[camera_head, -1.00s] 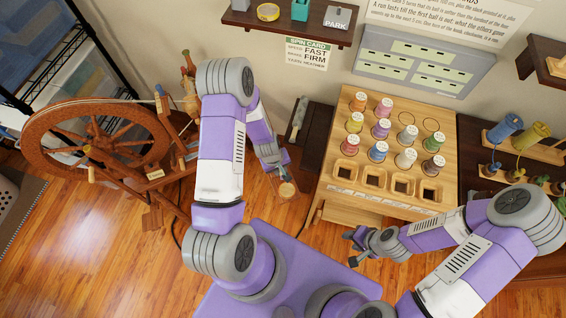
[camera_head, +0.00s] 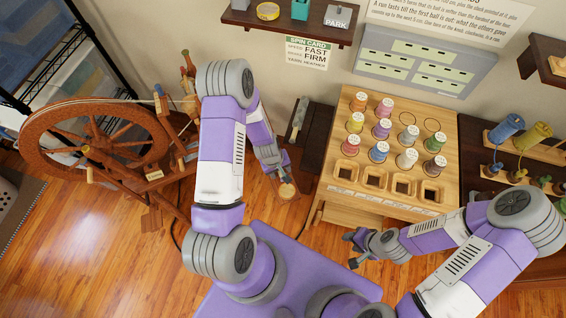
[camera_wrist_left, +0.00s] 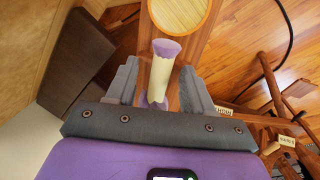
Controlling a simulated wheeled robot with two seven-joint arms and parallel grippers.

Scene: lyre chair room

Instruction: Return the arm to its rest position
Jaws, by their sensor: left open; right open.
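My left arm reaches up and folds down in the head view. Its gripper (camera_head: 277,168) is low beside the dark stand and partly hidden by the arm. In the left wrist view its jaws (camera_wrist_left: 160,68) are apart, with a cream post with a purple top (camera_wrist_left: 163,68) showing between them; I cannot tell whether they touch it. A round pale wooden disc (camera_head: 287,190) is just below this gripper in the head view. My right arm is folded at the lower right, its open, empty gripper (camera_head: 354,246) in front of the wooden spool table (camera_head: 345,210).
The table carries several coloured spools and a front row of square wells. A spinning wheel (camera_head: 95,145) stands at left. A dark side stand (camera_head: 311,140) is left of the table. A wall shelf (camera_head: 290,28) is above. Open floor (camera_head: 90,250) lies at lower left.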

